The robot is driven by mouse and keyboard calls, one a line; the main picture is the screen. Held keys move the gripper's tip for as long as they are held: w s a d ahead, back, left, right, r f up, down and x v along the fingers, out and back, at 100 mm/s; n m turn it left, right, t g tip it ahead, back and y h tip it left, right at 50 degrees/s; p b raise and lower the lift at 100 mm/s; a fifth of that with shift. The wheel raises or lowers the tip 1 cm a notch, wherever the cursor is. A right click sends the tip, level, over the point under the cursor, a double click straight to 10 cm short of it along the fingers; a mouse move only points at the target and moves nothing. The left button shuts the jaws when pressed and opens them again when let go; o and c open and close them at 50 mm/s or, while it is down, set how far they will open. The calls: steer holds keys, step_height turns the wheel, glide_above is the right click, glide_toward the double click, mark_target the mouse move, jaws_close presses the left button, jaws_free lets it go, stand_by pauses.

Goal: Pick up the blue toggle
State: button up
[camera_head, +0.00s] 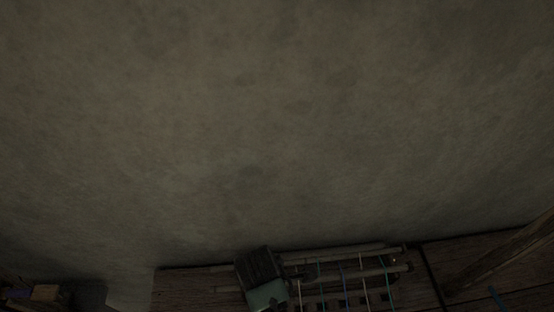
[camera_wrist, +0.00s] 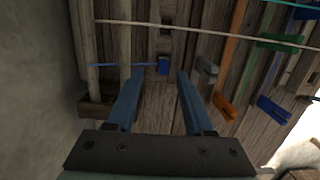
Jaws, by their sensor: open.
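In the wrist view a small blue toggle (camera_wrist: 163,66) sits against the brown wood, just beyond and between my fingertips, with a blue cord running left from it. My gripper (camera_wrist: 158,76) is open, its two blue-grey fingers apart with nothing between them. A second, larger blue piece (camera_wrist: 274,108) is at the right on the planks, clear of my fingers. I cannot tell whether the fingers touch anything. In the head view no toggle can be made out.
A grey piece (camera_wrist: 207,67) is just right of my right finger. An orange piece (camera_wrist: 224,105) and a green one (camera_wrist: 280,42) are farther right. A pale cord (camera_wrist: 210,32) crosses above. In the head view the dark loom (camera_head: 195,285) lies along the bottom below a bare wall (camera_head: 270,120).

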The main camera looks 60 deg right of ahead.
steer(key=shift+s+f, duration=0.2)
steer(key=shift+f, duration=1.15)
steer(key=shift+s+f, duration=0.2)
steer(key=shift+f, duration=1.15)
jaws_close()
